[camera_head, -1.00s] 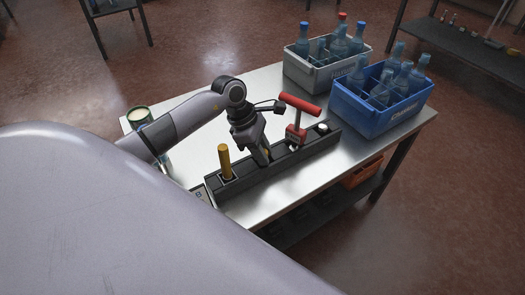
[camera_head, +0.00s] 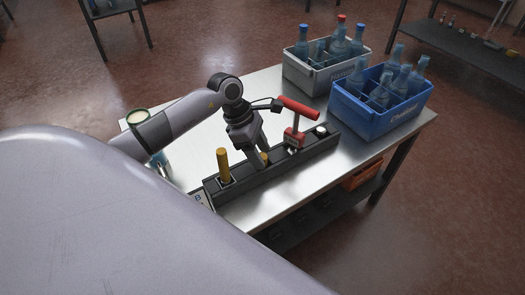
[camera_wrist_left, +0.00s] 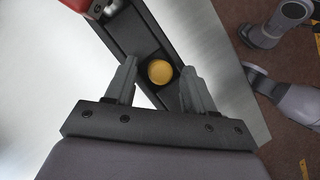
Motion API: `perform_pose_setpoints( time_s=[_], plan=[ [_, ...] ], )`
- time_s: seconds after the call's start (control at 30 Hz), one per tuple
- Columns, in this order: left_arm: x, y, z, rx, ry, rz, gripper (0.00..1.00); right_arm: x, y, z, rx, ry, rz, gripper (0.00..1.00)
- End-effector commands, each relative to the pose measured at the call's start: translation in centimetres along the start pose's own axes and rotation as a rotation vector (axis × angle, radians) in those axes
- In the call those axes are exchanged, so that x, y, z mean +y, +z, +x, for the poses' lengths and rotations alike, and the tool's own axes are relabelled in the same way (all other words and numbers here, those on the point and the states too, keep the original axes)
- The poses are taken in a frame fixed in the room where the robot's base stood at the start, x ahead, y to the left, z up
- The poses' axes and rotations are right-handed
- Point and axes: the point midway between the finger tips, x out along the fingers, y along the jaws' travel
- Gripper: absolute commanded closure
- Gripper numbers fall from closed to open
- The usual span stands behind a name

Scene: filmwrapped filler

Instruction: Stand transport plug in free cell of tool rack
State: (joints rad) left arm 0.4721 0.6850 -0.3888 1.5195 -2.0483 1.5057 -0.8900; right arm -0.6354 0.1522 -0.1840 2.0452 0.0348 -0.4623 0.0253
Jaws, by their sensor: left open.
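The dark tool rack (camera_head: 240,187) lies lengthwise on the metal table. How deep the plug sits is hidden. My right gripper is not in view.
A tall yellow handle (camera_head: 223,165) and a red T-handled tool (camera_head: 296,122) stand in the rack, with a white-topped piece (camera_head: 321,130) near its far end. Grey (camera_head: 309,76) and blue (camera_head: 370,114) bottle crates stand behind.

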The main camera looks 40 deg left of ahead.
Motion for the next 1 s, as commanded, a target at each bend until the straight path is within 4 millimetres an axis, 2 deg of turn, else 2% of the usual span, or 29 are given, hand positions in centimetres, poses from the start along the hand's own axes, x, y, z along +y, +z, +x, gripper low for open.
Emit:
perform_pose_setpoints(
  time_s=[0.03, 0.2, 0.4, 0.6, 1.0],
  plan=[
    [0.3, 0.0, -1.8, 0.002, 0.011, 0.003, 0.47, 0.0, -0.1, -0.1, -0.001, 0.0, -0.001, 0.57],
    [0.3, 0.0, -5.9, -0.001, 0.013, 0.002, 0.47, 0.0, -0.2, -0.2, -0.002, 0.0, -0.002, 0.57],
    [0.3, 0.1, -9.2, -0.002, 0.012, 0.002, 0.47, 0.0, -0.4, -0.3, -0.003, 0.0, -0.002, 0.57],
    [0.2, 0.1, -10.4, -0.003, 0.01, 0.001, 0.47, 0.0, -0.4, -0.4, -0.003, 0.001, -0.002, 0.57],
    [0.2, 0.1, -10.4, -0.004, 0.01, 0.002, 0.47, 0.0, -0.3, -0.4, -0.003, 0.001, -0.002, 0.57]
  ],
)
